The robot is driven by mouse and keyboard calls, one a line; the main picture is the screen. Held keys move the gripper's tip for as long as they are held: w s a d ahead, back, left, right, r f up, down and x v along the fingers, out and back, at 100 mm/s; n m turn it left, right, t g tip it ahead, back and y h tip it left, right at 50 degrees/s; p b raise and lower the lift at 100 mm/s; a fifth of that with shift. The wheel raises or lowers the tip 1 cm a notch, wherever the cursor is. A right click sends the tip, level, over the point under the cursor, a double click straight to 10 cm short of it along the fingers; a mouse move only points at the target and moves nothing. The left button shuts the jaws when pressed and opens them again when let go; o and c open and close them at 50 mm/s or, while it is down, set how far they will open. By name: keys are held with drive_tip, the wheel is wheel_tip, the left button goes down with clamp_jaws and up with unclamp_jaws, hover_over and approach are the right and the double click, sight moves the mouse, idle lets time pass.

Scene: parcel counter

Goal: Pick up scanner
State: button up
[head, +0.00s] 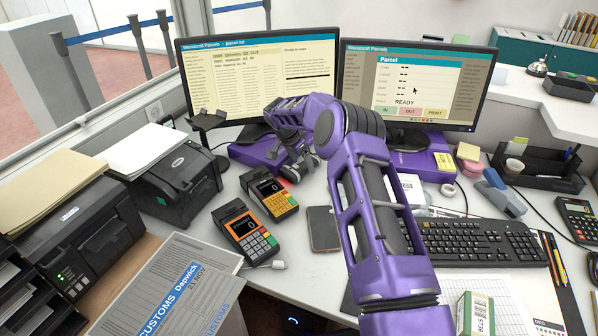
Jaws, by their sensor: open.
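My gripper (301,169) is open and points down over the counter, just beyond the upper of two orange-and-dark keypad handhelds. No thing shows between its fingers. A black head on a stand (206,121), which looks like the scanner, stands left of my gripper, in front of the left monitor. It is apart from my gripper. The upper keypad handheld (269,194) lies close below my gripper; I cannot tell whether they touch. The second keypad handheld (246,231) lies nearer the front, to its left.
Two monitors (258,75) (418,88) stand behind my arm. Black printers (178,180) (80,240) fill the left side. A phone (323,229) lies beside my arm, with a keyboard (480,241) to the right. Bare counter shows around the phone.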

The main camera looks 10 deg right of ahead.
drive_tip(key=shift+w+d+f, duration=0.2)
drive_tip(key=shift+f, duration=0.4)
clamp_jaws()
